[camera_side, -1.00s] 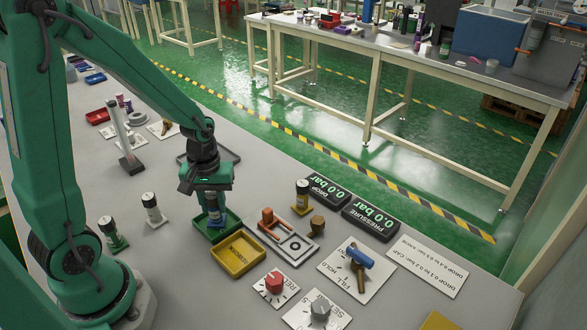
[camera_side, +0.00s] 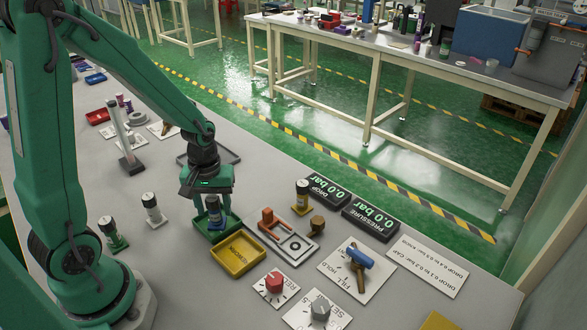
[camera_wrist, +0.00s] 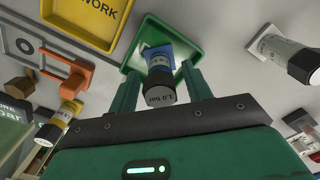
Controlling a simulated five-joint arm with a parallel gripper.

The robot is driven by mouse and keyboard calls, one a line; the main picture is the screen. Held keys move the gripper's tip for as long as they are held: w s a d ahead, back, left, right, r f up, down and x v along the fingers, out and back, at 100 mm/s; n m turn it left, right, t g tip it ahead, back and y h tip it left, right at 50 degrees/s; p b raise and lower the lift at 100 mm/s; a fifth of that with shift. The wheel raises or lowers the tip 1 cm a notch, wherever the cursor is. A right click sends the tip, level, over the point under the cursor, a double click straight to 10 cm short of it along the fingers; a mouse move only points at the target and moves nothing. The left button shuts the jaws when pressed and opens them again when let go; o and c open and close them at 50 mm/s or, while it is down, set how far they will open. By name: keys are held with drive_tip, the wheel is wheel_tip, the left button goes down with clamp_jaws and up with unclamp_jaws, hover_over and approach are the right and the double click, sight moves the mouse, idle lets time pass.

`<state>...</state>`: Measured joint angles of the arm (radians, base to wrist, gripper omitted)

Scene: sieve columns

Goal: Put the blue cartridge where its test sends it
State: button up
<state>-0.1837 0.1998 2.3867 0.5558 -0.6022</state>
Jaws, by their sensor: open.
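The blue cartridge (camera_side: 214,208) stands in the green tray (camera_side: 207,234) beside the yellow tray. In the wrist view the blue cartridge (camera_wrist: 159,76) has a dark cap marked "1.0 bar" and a blue base inside the green tray (camera_wrist: 196,42). My gripper (camera_side: 212,207) is open over the tray, with its fingers on either side of the cartridge. The wrist view shows a gap beside the cartridge, so it does not look clamped. The pressure display (camera_side: 371,217) and the drop display (camera_side: 324,194) both read 0.0 bar.
The yellow tray (camera_side: 238,255) with lettering lies just in front. A test plate (camera_side: 283,239) with an orange clamp is to its right. A yellow-banded cartridge (camera_side: 302,197), a white one (camera_side: 153,209) and a green one (camera_side: 112,233) stand nearby. A fill/hold valve (camera_side: 358,258) and knobs are front right.

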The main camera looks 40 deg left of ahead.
drive_tip(key=shift+r, duration=0.1)
wheel_tip(320, 180, up, 12)
idle(0.8)
drive_tip(key=shift+r, duration=0.1)
idle(0.4)
drive_tip(key=s+d+r+m+t, duration=0.5)
drive_tip(key=s+r+m, duration=0.2)
drive_tip(key=r+m, duration=0.1)
drive_tip(key=shift+d+m+t, duration=0.25)
drive_tip(key=shift+m+t, duration=0.05)
drive_tip(key=shift+m, duration=0.2)
drive_tip(key=shift+r, duration=0.1)
idle(1.1)
